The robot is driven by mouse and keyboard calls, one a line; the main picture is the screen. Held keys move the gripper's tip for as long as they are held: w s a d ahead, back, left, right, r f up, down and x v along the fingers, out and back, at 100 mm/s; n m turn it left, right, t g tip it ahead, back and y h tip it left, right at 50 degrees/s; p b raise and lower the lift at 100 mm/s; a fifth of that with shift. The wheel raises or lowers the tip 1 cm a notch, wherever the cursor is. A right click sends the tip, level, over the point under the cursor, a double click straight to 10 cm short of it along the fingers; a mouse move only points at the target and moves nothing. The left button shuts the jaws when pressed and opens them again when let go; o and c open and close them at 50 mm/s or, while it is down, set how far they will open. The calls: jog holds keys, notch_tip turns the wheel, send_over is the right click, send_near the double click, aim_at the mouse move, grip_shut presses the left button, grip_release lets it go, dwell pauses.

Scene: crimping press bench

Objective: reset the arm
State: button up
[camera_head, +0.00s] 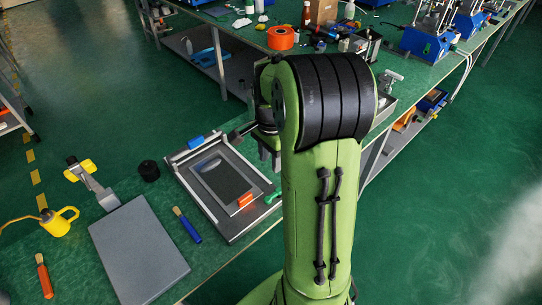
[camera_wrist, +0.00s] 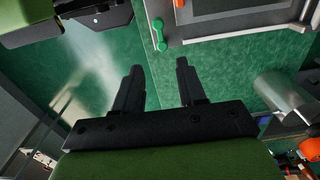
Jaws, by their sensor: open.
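My gripper (camera_wrist: 160,72) shows in the wrist view with its two dark fingers spread apart and nothing between them. Beyond the fingertips are the green bench top and the green floor. In the head view my green arm rises in the middle and hides part of the bench. The gripper (camera_head: 268,158) is partly hidden behind the arm there, above the right side of a framed grey fixture (camera_head: 232,232).
A grey plate (camera_head: 140,250), a blue-handled brush (camera_head: 187,226), a yellow oil can (camera_head: 58,222) and a black round part (camera_head: 149,170) lie left of the fixture. A green-handled tool (camera_wrist: 158,34) is near the fixture edge. An orange spool (camera_head: 282,38) stands farther back.

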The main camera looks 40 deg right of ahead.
dwell(0.4)
jog(key=s+a+r+n+t+p, duration=0.1)
jog(key=s+a+r+n+t, duration=0.1)
jog(key=s+a+r+n, duration=0.4)
jog(key=s+a+r+n+t, duration=0.3)
jog(key=s+a+r+n, duration=0.3)
jog(key=a+n, duration=0.5)
jog(key=shift+s+a+n+t+p, duration=0.3)
jog(key=shift+s+n+p, duration=0.1)
jog(key=shift+s, duration=0.75)
jog(key=shift+d, duration=0.1)
